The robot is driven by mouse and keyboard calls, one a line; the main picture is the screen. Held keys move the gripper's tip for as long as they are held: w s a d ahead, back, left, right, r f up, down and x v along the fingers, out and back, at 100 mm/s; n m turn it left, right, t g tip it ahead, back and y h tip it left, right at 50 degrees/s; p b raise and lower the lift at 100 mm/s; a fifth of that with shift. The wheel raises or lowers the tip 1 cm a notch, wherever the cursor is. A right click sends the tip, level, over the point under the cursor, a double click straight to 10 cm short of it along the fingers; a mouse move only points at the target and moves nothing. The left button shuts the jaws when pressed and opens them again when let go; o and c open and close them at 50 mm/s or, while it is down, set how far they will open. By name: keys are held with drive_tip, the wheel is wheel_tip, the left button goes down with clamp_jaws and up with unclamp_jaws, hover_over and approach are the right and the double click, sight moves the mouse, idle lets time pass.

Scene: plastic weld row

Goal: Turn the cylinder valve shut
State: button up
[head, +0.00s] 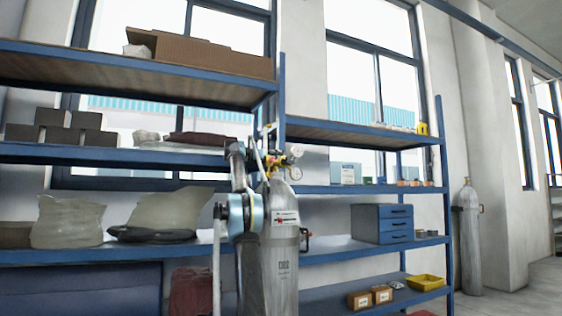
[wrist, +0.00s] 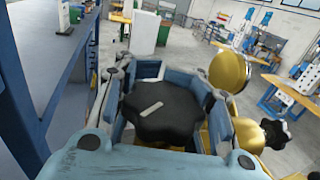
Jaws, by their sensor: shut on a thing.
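In the wrist view the black lobed valve knob (wrist: 163,108), with a light bar mark on top, sits between the blue fingers of my gripper (wrist: 165,92). The gripper is shut on the knob. Brass regulator parts (wrist: 229,72) show to the right, with a smaller black knob (wrist: 276,135) beyond them. In the head view the grey gas cylinder (head: 281,235) stands upright, its left side partly hidden by my arm. Round gauges (head: 295,173) sit at its top. My gripper (head: 262,155) is at the valve there; the black knob is hard to make out.
Blue shelving (head: 210,151) with boxes and bags runs behind the cylinder. A blue drawer unit (head: 381,223) and a yellow tray (head: 426,282) are on the right shelves. Another grey cylinder (head: 469,240) stands by the wall. Open floor lies at the far right.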

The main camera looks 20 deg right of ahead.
drive_tip(key=shift+a+r+g, duration=0.1)
drive_tip(key=shift+a+g, duration=0.05)
drive_tip(key=shift+g, duration=0.15)
idle(0.5)
drive_tip(key=o, duration=1.1)
drive_tip(key=shift+o, duration=0.5)
drive_tip(key=shift+m, duration=0.3)
